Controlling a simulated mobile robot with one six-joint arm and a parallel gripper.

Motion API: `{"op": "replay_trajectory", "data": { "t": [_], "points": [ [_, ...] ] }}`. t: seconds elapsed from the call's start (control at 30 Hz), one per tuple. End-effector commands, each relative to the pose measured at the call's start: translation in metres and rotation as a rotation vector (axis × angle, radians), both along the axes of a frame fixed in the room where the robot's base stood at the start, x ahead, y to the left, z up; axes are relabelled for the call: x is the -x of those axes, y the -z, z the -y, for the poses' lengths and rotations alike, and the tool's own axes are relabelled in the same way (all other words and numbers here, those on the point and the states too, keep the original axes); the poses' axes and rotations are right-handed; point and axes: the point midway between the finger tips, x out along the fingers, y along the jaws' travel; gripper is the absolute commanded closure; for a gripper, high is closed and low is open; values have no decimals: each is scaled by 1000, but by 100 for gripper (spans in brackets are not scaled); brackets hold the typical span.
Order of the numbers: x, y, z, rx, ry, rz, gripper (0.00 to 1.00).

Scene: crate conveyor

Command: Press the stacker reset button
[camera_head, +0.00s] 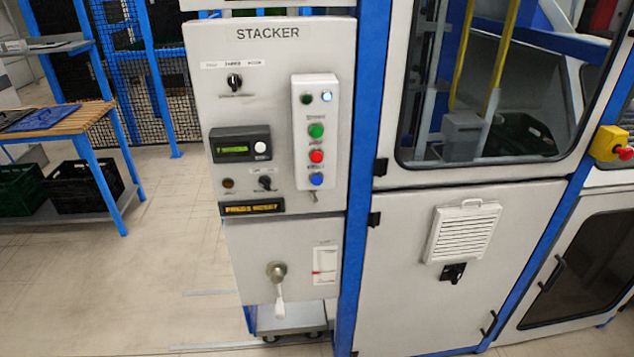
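The stacker control panel (270,60) is a grey upright box with the word STACKER at its top, left of centre. On its right side is a pale button box (328,90). The box carries a green button (316,130), a red button (316,156) and a blue button (316,179) in a column, with two small lamps above them. The labels beside the buttons are too small to read, so I cannot tell from text which is reset. My gripper is not in view and nothing covers the buttons.
A yellow-and-red emergency stop (609,144) is at the right edge. A handle (278,280) sticks out of the lower cabinet. A wooden-topped table (62,122) stands at the left, with dark crates (85,187) beneath. The floor (150,275) at front left is clear.

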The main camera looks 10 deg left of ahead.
Motion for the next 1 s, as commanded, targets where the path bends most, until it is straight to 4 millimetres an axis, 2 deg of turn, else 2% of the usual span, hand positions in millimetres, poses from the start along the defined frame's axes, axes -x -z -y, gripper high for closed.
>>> {"op": "replay_trajectory", "data": {
  "t": [0.03, 0.1, 0.13, 1.0],
  "points": [
    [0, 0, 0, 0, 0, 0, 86],
    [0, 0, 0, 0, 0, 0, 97],
    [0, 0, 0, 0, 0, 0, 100],
    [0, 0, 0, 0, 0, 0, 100]
  ]
}}
